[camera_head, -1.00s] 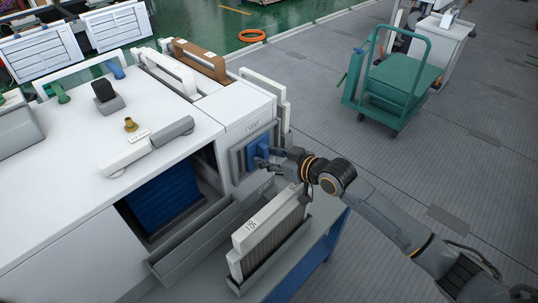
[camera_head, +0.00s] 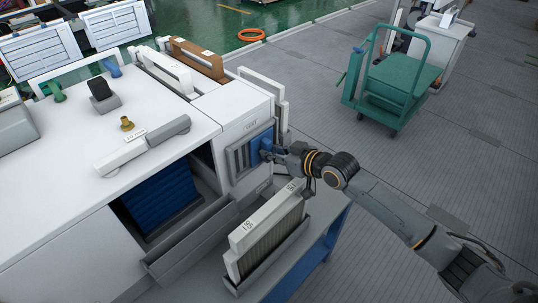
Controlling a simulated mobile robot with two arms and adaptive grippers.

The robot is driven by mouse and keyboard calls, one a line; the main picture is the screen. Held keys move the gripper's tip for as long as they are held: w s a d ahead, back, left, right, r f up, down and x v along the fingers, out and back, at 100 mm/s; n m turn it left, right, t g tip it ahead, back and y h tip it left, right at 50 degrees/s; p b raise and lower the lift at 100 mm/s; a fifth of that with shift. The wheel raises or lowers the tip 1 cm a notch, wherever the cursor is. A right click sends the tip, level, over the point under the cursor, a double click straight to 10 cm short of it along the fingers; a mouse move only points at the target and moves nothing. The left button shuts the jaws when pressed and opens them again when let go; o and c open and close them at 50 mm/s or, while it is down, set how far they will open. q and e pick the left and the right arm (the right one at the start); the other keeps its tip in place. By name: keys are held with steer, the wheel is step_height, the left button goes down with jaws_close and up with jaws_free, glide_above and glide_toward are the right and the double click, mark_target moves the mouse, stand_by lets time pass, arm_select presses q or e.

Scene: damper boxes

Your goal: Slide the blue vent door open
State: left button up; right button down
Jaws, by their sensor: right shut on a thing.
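The blue vent door (camera_head: 257,146) is on the front face of the white box, at the right end of the large white unit. It sits toward the right side of its grey frame, and grey vent slats (camera_head: 240,158) show to its left. My right gripper (camera_head: 268,152) is shut on the door at its right part, and its fingers hide some of the blue surface. My right arm reaches in from the lower right. My left gripper is not in view.
A white-framed filter (camera_head: 270,220) stands in a grey tray just below the vent and my right wrist. An open bay with a blue filter (camera_head: 163,198) is to the left. A green cart (camera_head: 398,80) stands on clear floor behind.

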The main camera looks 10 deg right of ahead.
steer(key=shift+w+d, duration=0.4)
steer(key=shift+d, duration=0.35)
steer(key=c, duration=1.3)
jaws_free()
steer(key=shift+a+r, duration=0.1)
steer(key=shift+a, duration=0.1)
steer(key=shift+o, duration=0.4)
steer(key=shift+d, duration=0.1)
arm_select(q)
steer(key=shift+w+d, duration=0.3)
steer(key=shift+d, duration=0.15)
arm_select(e)
steer(key=shift+d, duration=0.1)
steer(key=v, duration=1.2)
